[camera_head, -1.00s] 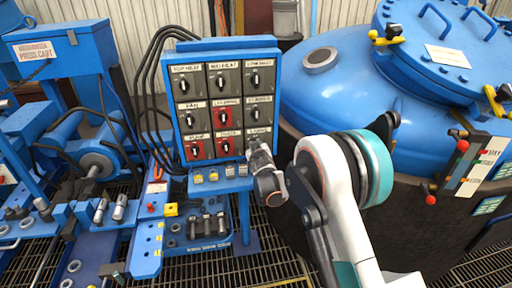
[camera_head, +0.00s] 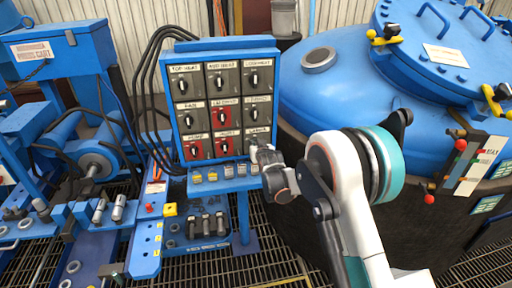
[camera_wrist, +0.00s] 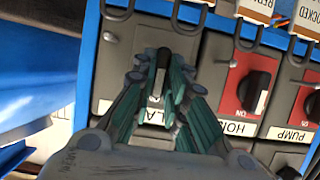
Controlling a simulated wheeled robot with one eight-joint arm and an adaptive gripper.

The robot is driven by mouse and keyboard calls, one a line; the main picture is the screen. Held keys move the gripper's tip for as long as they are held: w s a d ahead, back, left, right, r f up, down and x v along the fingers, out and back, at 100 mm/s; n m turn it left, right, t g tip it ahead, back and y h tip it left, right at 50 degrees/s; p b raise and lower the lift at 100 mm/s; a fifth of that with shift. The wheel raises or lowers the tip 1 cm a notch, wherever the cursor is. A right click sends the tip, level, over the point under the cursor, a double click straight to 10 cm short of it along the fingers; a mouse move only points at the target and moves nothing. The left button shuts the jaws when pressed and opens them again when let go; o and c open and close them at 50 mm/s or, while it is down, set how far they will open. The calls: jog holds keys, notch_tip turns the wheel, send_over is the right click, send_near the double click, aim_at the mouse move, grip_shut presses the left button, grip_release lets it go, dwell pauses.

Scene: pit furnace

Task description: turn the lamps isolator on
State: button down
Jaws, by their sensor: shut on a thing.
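The lamps isolator (camera_head: 257,133) is the grey switch at the bottom right of the blue panel. Its label shows in the head view, but my gripper (camera_head: 258,150) covers most of its knob. In the wrist view, my gripper (camera_wrist: 163,88) is closed around the black knob (camera_wrist: 162,60) of this isolator. The fingers lie on both sides of the knob, and part of the label shows between them. The knob's exact setting is hard to tell behind the fingers.
Red hoist (camera_wrist: 250,82) and pump (camera_wrist: 305,103) switches sit close beside it. Other isolators fill the panel (camera_head: 220,44) above. A shelf with padlocks (camera_head: 212,175) is below. The large blue furnace (camera_head: 345,90) stands to the right.

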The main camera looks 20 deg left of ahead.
jog(key=c, duration=1.9)
grip_release()
jog(key=v, duration=1.2)
